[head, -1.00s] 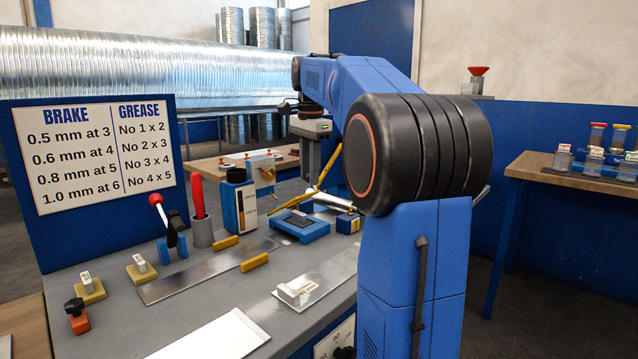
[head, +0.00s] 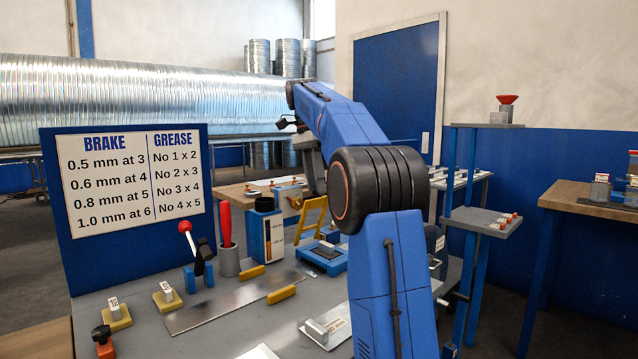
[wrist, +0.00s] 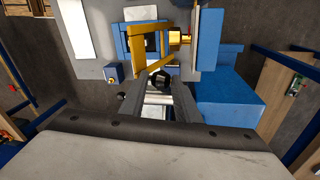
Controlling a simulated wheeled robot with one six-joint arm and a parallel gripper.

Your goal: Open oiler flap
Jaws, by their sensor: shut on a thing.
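A yellow frame (head: 312,218) stands tilted at the blue unit with a dark top (head: 324,256) on the bench. I take it to be the oiler flap, but no label shows this. In the wrist view the yellow frame (wrist: 137,48) lies just beyond my fingertips, near a brass-coloured cylinder (wrist: 180,37). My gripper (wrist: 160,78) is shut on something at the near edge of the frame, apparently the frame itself. A dark part between the fingertips makes the exact contact hard to see.
A brake and grease sign (head: 133,180) stands at the back left of the bench. A red-knobbed lever (head: 186,228), a grey cup with a red handle (head: 228,255) and a blue-and-white block (head: 265,234) stand left of the frame. A shelf stand (head: 482,219) is at the right.

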